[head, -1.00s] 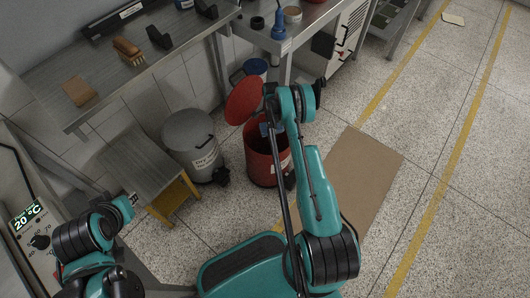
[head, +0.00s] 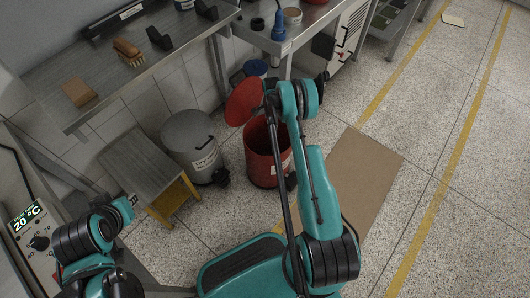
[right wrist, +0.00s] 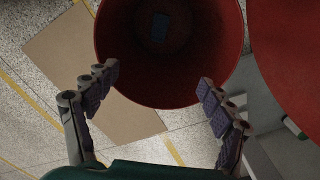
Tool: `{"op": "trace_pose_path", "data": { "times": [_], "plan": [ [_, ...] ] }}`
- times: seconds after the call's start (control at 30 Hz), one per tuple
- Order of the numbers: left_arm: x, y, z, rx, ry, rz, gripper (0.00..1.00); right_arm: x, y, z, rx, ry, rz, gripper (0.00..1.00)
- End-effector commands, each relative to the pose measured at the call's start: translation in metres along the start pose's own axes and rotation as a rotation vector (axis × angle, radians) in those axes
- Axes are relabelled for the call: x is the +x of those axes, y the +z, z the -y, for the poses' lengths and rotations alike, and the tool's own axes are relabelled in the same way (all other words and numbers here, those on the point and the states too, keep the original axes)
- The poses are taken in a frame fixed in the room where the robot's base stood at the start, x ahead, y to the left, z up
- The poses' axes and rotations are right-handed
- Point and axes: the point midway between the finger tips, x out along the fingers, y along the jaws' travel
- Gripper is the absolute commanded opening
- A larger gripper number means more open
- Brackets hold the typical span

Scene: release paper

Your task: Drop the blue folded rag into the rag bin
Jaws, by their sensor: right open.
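The red bin (head: 262,165) stands on the floor with its round red lid (head: 244,101) tipped open. It also shows in the right wrist view (right wrist: 225,72), seen from above. The blue folded rag (right wrist: 160,27) lies small and far down inside the bin, at its bottom. My right gripper (right wrist: 158,78) is over the bin's near side, its two fingers spread apart with nothing between them. In the head view my right arm's wrist hides most of that gripper.
A grey lidded bin (head: 193,141) stands left of the red bin, next to a low step stool (head: 143,166). A bench (head: 115,75) holds brushes and a tan block (head: 79,92). A brown mat (head: 365,172) lies on clear floor to the right.

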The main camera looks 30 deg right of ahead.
Motion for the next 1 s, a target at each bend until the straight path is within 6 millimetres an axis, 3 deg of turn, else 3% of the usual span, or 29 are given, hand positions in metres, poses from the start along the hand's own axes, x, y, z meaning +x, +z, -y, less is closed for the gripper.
{"op": "trace_pose_path", "data": {
  "times": [0.2,0.4,1.0],
  "plan": [
    [0.0,0.0,0.0,0.0,0.0,0.0,0.19,-0.05,0.0,0.0,0.0,0.0,0.0,0.82],
    [0.0,0.0,0.0,0.0,0.0,0.0,0.19,-0.077,0.0,0.0,0.0,0.0,0.0,0.82],
    [0.0,0.0,0.0,0.0,0.0,0.0,0.19,-0.084,0.0,0.0,-0.002,-0.001,0.0,0.82]
  ]
}}
